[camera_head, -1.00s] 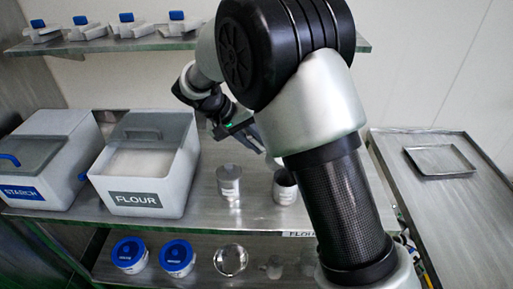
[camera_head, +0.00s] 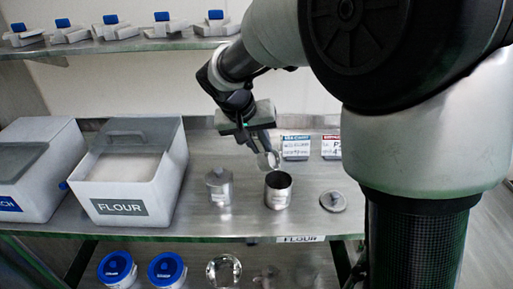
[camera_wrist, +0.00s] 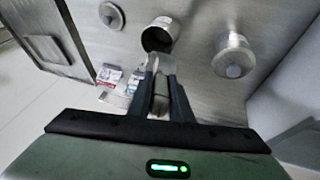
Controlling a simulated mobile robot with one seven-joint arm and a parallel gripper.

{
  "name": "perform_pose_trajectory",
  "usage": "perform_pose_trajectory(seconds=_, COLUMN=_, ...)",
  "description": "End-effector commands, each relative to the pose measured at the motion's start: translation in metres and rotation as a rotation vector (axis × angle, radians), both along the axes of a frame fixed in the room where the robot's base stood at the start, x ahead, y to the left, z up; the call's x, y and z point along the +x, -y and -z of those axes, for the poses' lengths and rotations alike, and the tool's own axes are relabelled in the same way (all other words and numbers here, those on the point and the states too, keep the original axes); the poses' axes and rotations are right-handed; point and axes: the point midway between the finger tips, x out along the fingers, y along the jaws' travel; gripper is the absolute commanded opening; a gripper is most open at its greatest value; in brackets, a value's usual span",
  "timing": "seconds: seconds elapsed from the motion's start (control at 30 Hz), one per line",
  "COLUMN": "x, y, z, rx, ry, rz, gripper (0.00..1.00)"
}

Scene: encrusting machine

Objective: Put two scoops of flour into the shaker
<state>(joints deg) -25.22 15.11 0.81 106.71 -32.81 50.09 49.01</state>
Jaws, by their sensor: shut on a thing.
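The open metal shaker (camera_head: 278,195) stands upright on the steel shelf, its mouth uncovered. It also shows in the wrist view (camera_wrist: 157,38). The flour bin (camera_head: 122,207) is a white box at the left with a grey lid pushed back and white flour (camera_head: 125,167) inside. My gripper (camera_head: 263,145) is shut on a small metal scoop (camera_head: 268,160), whose round bowl is just above and behind the shaker's rim, apart from it. In the wrist view my gripper (camera_wrist: 161,72) points toward the shaker. I cannot tell whether the scoop holds flour.
A lidded metal canister (camera_head: 219,188) stands left of the shaker, and a loose round lid (camera_head: 332,201) lies right of it. Label cards (camera_head: 296,147) stand behind. A starch bin (camera_head: 35,165) is far left. Blue-handled scrapers or lids (camera_head: 117,27) line the upper shelf.

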Motion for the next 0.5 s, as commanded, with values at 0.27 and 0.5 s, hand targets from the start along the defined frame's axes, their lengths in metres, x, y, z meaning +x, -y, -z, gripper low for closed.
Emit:
perform_pose_trajectory(seconds=0.27, x=-0.006, y=0.013, z=-0.001, rx=0.120, ry=0.069, rz=0.001, gripper=0.00)
perform_pose_trajectory(seconds=0.5, x=-0.011, y=0.021, z=0.000, rx=0.198, ry=0.110, rz=0.002, gripper=0.00)
